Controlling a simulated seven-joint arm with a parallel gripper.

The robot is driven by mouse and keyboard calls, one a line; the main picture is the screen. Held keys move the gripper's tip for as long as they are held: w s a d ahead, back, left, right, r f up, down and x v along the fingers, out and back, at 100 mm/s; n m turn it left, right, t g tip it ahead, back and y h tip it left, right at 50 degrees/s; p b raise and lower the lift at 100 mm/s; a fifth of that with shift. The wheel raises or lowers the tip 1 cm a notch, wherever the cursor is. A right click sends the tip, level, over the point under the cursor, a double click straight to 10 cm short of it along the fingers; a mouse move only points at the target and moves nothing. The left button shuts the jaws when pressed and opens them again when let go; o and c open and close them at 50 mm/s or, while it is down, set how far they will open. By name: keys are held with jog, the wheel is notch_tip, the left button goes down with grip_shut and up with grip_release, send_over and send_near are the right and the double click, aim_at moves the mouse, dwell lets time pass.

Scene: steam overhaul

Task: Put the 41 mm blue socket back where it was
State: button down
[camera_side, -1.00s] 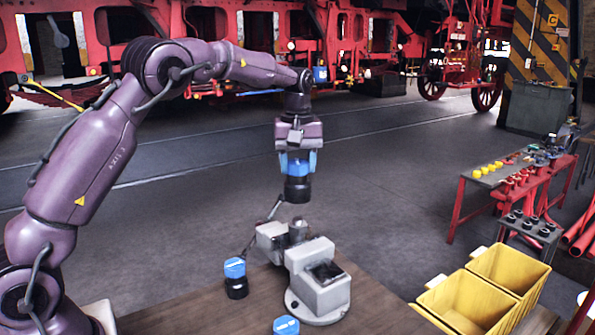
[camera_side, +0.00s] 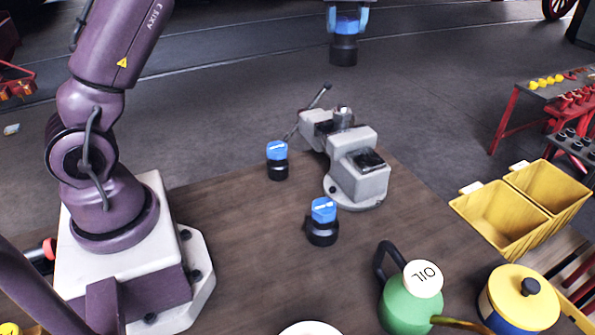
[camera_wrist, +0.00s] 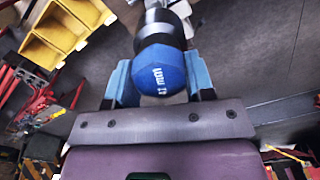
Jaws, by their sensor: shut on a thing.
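My gripper (camera_side: 347,20) is shut on a socket with a blue hexagonal top and a black lower part (camera_side: 344,50). It holds the socket upright in the air, above and behind the vise in the side view. In the wrist view the held socket (camera_wrist: 160,72) sits between the two blue-grey fingers, and its white marking looks like 41 mm. Two similar blue-topped black sockets stand on the workbench (camera_side: 235,245): one left of the vise (camera_side: 277,160), one in front of it (camera_side: 322,221). Their markings are too small to read.
The grey vise (camera_side: 360,180) with its slanting handle stands at the bench's far edge. A green oil can (camera_side: 408,305) and a yellow-lidded pot (camera_side: 522,297) stand at the front right. Yellow bins (camera_side: 500,220) are beyond the right edge. The bench's middle is clear.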

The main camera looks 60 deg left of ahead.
jog(key=s+d+n, duration=0.2)
jog(key=s+d, duration=0.1)
jog(key=s, duration=0.4)
jog(key=s+d+n, duration=0.2)
jog(key=s+d, duration=0.1)
jog(key=s, duration=0.3)
jog(key=shift+a+f, duration=0.15)
jog(key=shift+f, duration=14.2)
jog(key=shift+f, duration=0.1)
jog(key=shift+c, duration=2.4)
grip_release()
jog(key=shift+f, duration=0.1)
